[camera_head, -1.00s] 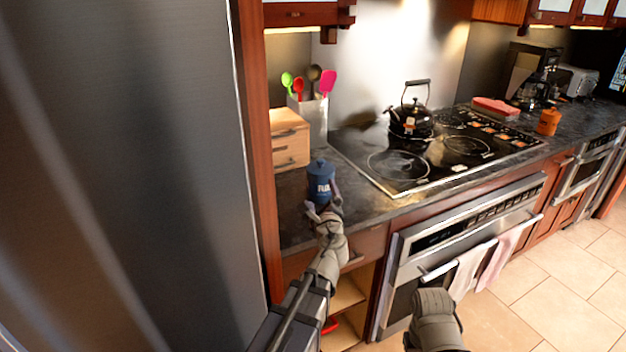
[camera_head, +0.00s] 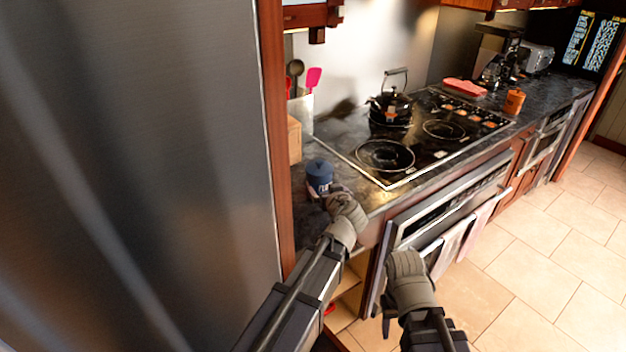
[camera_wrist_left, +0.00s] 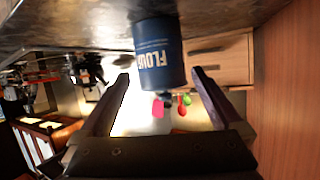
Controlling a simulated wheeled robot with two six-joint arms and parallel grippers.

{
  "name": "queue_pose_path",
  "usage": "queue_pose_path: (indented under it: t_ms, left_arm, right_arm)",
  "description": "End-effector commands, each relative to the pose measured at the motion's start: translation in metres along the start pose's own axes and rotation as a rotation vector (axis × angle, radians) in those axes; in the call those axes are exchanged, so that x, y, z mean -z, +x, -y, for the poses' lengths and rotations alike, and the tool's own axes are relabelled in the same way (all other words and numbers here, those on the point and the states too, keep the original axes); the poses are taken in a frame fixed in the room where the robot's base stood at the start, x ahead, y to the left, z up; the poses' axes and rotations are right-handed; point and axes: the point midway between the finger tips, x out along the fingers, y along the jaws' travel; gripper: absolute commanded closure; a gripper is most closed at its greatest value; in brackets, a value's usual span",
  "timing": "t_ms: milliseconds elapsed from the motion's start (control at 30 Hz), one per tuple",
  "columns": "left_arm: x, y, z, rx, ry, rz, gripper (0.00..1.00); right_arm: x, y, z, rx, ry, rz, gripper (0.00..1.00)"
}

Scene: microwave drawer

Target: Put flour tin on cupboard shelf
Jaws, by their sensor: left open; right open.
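The blue flour tin (camera_head: 319,174) stands upright near the front of the dark counter, beside the tall steel panel. It also shows in the left wrist view (camera_wrist_left: 158,50), upside down, with FLOUR lettering towards me. My left gripper (camera_head: 322,194) is open at the tin. In the left wrist view its two fingers (camera_wrist_left: 161,76) point at the tin from either side; I cannot tell whether they touch it. An open cupboard with pale shelves (camera_head: 345,312) lies below the counter, partly hidden by my left arm. My right gripper (camera_head: 388,316) is open and empty in front of the oven.
A wooden drawer box (camera_head: 294,140) and a utensil holder (camera_head: 301,108) stand behind the tin. The stovetop (camera_head: 385,157) with a black kettle (camera_head: 391,107) is to the right. Towels (camera_head: 452,245) hang on the oven. Tiled floor is clear at right.

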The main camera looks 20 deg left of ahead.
Motion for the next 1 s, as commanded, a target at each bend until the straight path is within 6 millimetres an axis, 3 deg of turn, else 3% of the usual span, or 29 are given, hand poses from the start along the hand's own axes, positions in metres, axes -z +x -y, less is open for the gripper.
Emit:
queue_pose_path:
  t_ms: [233,500,733,1000]
  left_arm:
    - [-0.001,0.000,-0.003,-0.001,-0.062,0.010,0.00]
    - [-0.003,0.025,-0.003,0.000,-0.059,0.009,0.00]
    - [-0.004,0.031,-0.003,-0.001,-0.058,0.009,0.00]
    - [-0.010,0.068,-0.003,0.000,-0.058,0.009,0.00]
  right_arm:
    - [0.000,-0.001,0.000,0.000,0.000,0.000,0.50]
    - [0.001,0.010,0.001,0.000,0.000,0.000,0.50]
    - [0.001,0.013,0.001,0.000,0.000,0.000,0.50]
    - [0.002,0.033,0.003,0.000,0.000,0.000,0.50]
